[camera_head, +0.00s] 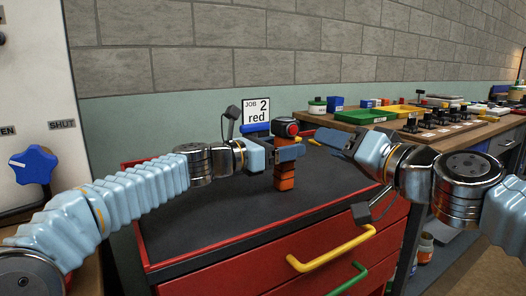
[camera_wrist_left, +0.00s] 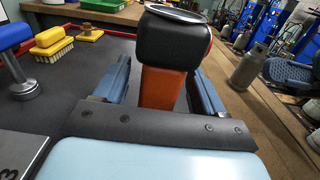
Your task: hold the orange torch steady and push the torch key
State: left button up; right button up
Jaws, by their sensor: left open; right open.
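The orange torch (camera_head: 285,178) stands upright on the dark top of the red cabinet, its black head (camera_head: 283,128) uppermost with a red round part on its side. In the left wrist view the torch's orange body (camera_wrist_left: 160,88) rises between the two blue fingers of my left gripper (camera_wrist_left: 158,80). That gripper (camera_head: 286,153) is open around the torch, with a gap visible at the right finger. My right gripper (camera_head: 327,139) is open and empty, just right of the torch head and apart from it. I cannot clearly make out the torch key.
A sign reading "JOB 2 red" (camera_head: 256,112) stands behind the torch. A wooden bench (camera_head: 440,130) with trays stands at right. The cabinet top's front left is clear.

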pick_arm(q)
jog(key=shift+x, duration=1.25)
grip_shut()
pick_arm(e)
grip_shut()
jog(key=shift+a, duration=0.1)
dwell(0.9)
